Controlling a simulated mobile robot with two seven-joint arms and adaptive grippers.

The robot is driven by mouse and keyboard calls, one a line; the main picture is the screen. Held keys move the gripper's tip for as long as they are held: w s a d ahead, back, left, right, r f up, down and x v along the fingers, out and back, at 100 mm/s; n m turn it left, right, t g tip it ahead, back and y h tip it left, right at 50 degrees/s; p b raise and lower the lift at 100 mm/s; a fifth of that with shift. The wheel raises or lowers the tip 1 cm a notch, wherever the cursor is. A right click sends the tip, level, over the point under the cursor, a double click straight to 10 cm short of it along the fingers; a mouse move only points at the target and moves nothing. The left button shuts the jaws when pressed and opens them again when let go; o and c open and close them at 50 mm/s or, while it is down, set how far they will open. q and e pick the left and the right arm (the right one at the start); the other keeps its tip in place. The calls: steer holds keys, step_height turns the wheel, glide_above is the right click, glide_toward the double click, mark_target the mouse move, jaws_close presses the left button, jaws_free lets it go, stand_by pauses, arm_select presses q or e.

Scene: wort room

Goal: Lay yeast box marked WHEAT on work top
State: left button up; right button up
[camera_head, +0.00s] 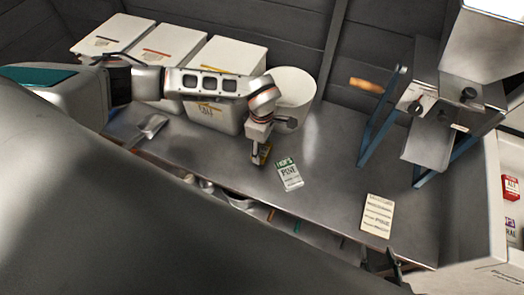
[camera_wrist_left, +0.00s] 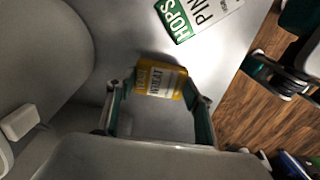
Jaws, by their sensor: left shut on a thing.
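The yellow yeast box marked WHEAT (camera_wrist_left: 160,82) is between the fingers of my left gripper (camera_wrist_left: 158,100), which is shut on it. In the head view the box (camera_head: 262,154) shows as a small yellow patch under my left gripper (camera_head: 258,148), low over the grey metal work top (camera_head: 330,165). I cannot tell whether the box touches the top. A dark shape at the front edge in the head view looks like part of my right gripper (camera_head: 394,266); its jaws are not clear.
A green and white HOPS PINE packet (camera_head: 289,175) lies just right of the box. A cream card (camera_head: 378,215) lies farther right. White bins (camera_head: 228,57) and a white bucket (camera_head: 295,92) stand behind. A blue-legged metal mill (camera_head: 430,130) stands right. Bare top lies between packet and card.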

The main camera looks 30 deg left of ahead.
arm_select(q)
step_height(320, 180, down, 3)
steer(key=shift+r, duration=0.2)
arm_select(e)
steer(key=shift+s+f, duration=0.15)
steer(key=shift+f, duration=0.2)
arm_select(q)
steer(key=shift+r, duration=0.1)
arm_select(e)
steer(key=shift+r, duration=0.2)
arm_select(q)
steer(key=o, duration=1)
arm_select(e)
steer(key=shift+s+f, duration=0.15)
steer(key=shift+f, duration=0.1)
